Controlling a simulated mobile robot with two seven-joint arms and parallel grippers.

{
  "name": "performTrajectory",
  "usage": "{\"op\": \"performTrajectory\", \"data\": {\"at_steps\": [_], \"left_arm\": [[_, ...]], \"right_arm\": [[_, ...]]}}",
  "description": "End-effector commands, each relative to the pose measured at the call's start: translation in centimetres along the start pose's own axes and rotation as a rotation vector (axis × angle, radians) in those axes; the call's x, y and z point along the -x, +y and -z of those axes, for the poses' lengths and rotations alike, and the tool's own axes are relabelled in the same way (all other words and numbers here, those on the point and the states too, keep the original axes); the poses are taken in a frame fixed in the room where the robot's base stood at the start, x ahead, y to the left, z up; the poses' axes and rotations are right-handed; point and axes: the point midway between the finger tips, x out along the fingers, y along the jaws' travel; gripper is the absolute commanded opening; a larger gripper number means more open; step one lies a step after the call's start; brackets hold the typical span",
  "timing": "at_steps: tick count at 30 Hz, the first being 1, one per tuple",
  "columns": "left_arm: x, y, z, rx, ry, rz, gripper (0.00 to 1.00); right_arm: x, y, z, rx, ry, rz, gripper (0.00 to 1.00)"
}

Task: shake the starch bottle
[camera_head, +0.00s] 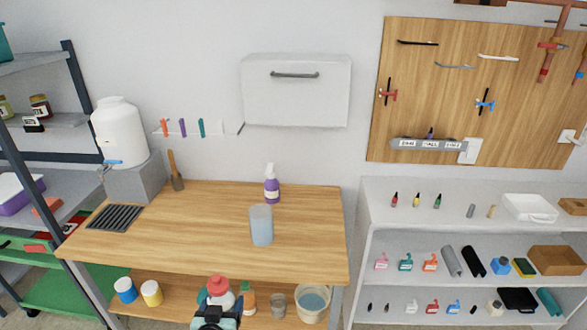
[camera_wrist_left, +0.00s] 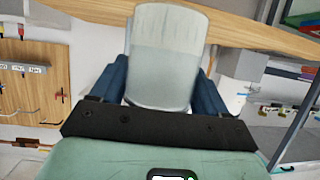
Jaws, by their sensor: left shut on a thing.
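A white bottle with a red cap (camera_head: 219,285) shows at the bottom of the head view, upright between the fingers of my left gripper (camera_head: 217,300). No label can be read on it; it appears to be the starch bottle. In the left wrist view, the pale, whitish body of the bottle (camera_wrist_left: 168,50) fills the gap between the blue fingers of my left gripper (camera_wrist_left: 164,78), which is shut on it. The bottle is held in front of the wooden table (camera_head: 190,225), in line with its lower shelf. My right gripper is not in view.
A translucent grey-blue container (camera_head: 261,226) and a purple spray bottle (camera_head: 272,190) stand on the table. An orange bottle (camera_head: 249,300), a grey cup (camera_head: 278,305) and a bucket (camera_head: 312,312) are low behind my gripper. The table's left middle is clear.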

Motion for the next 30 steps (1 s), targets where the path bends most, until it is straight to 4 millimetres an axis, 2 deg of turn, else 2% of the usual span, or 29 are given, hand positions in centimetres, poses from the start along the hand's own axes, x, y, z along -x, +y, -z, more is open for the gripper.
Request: {"op": "performTrajectory", "data": {"at_steps": [1, 2, 3, 4, 5, 9, 10, 11, 15, 16, 17, 21, 22, 23, 24, 27, 28, 30], "left_arm": [[-0.9, 0.0, -3.1, -0.002, -0.03, -0.001, 0.33], [-1.5, 0.1, -4.9, 0.0, -0.035, -0.002, 0.33], [-2.1, 0.1, -6.3, 0.0, -0.032, -0.001, 0.33], [-2.3, 0.1, -6.7, 0.0, -0.025, -0.001, 0.33], [-2.4, 0.1, -6.6, 0.0, -0.017, -0.001, 0.33], [-0.2, 0.0, -0.5, 0.0, 0.008, 0.001, 0.33], [0.0, 0.0, 0.0, -0.001, 0.003, 0.0, 0.33], [0.1, 0.0, -0.1, 0.0, -0.006, 0.0, 0.33], [-2.1, 0.0, -6.3, -0.001, -0.032, -0.001, 0.33], [-2.4, 0.1, -6.7, 0.0, -0.025, -0.001, 0.33], [-2.4, 0.1, -6.6, 0.0, -0.017, -0.001, 0.33], [-0.2, -0.1, -0.5, 0.0, 0.008, 0.002, 0.33], [0.0, 0.0, 0.0, -0.001, 0.003, 0.0, 0.33], [0.1, 0.0, -0.1, 0.0, -0.006, 0.0, 0.33], [-0.3, 0.0, -1.4, -0.001, -0.02, 0.0, 0.33], [-2.1, 0.0, -6.3, -0.001, -0.032, -0.001, 0.33], [-2.4, 0.1, -6.7, 0.0, -0.025, -0.001, 0.33], [-2.4, 0.1, -6.2, 0.0, -0.01, 0.0, 0.33]], "right_arm": [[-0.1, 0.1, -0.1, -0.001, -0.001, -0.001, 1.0], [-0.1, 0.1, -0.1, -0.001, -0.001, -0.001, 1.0], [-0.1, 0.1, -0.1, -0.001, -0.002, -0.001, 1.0], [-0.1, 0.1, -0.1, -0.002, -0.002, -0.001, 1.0], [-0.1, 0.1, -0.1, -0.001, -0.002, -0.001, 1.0], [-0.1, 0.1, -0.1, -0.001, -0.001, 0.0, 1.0], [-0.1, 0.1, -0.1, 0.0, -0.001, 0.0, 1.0], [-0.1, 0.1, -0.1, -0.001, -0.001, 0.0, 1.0], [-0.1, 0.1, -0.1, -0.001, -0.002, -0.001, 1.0], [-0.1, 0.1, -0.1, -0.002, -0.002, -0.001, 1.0], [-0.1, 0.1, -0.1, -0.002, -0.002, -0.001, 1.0], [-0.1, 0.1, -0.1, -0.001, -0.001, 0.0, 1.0], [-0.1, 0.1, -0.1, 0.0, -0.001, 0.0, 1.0], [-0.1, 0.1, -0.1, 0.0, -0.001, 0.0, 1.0], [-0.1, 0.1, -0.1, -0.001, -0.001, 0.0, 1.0], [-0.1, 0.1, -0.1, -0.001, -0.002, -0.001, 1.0], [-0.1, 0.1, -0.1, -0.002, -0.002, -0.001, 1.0], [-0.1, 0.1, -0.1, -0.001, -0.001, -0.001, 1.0]]}}
